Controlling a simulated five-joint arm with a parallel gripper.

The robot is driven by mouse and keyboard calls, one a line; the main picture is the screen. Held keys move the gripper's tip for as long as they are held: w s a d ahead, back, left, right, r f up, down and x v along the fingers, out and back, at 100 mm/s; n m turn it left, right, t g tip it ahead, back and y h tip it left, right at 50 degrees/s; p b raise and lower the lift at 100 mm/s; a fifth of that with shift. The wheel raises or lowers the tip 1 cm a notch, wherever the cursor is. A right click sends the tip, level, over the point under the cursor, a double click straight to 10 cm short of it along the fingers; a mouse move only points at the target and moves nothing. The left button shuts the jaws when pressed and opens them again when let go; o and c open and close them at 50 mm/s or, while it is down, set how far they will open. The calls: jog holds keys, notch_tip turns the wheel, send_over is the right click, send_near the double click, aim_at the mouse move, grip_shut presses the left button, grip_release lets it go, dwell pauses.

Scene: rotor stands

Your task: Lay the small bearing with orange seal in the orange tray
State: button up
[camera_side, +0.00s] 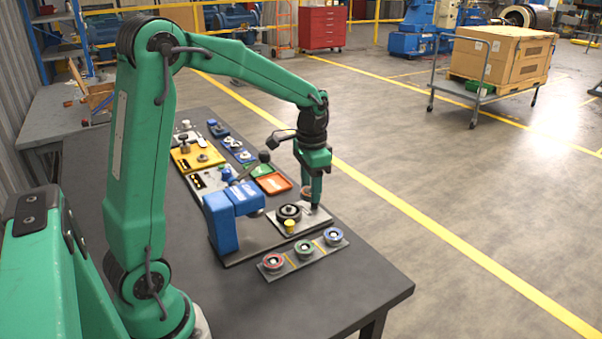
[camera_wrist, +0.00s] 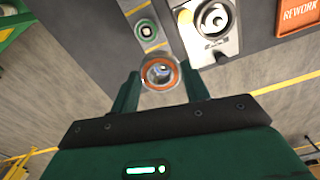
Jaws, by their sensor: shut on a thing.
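The small bearing with an orange seal (camera_wrist: 160,73) is between the two fingertips in the wrist view, with its ring face toward the camera. My gripper (camera_wrist: 160,84) is shut on it. In the side view my gripper (camera_side: 311,198) points down, by the right end of the pale stand plate, and the bearing (camera_side: 305,192) shows only partly beside the fingers. The orange tray (camera_side: 273,184) lies flat on the dark table behind the stand plate. It also shows at the top right of the wrist view (camera_wrist: 284,30), marked REWORK, apart from the bearing.
The pale stand plate (camera_side: 313,219) carries a dark round part and a yellow piece. A strip with red, green and blue ringed parts (camera_side: 304,247) lies in front. A blue block-shaped fixture (camera_side: 224,230) stands left. A green tray (camera_side: 257,170) adjoins the orange one.

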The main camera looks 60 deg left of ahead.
jog(key=shift+r, duration=1.15)
jog(key=shift+w+a, duration=0.1)
jog(key=w+a+f, duration=0.3)
jog(key=w+a, duration=0.1)
jog(key=a, duration=0.6)
jog(key=w+a+f, duration=0.4)
jog(key=a, duration=0.6)
jog(key=shift+w, duration=0.3)
jog(key=shift+a, duration=0.1)
send_over(274, 184)
notch_tip(274, 184, down, 7)
jog(key=shift+r, duration=0.1)
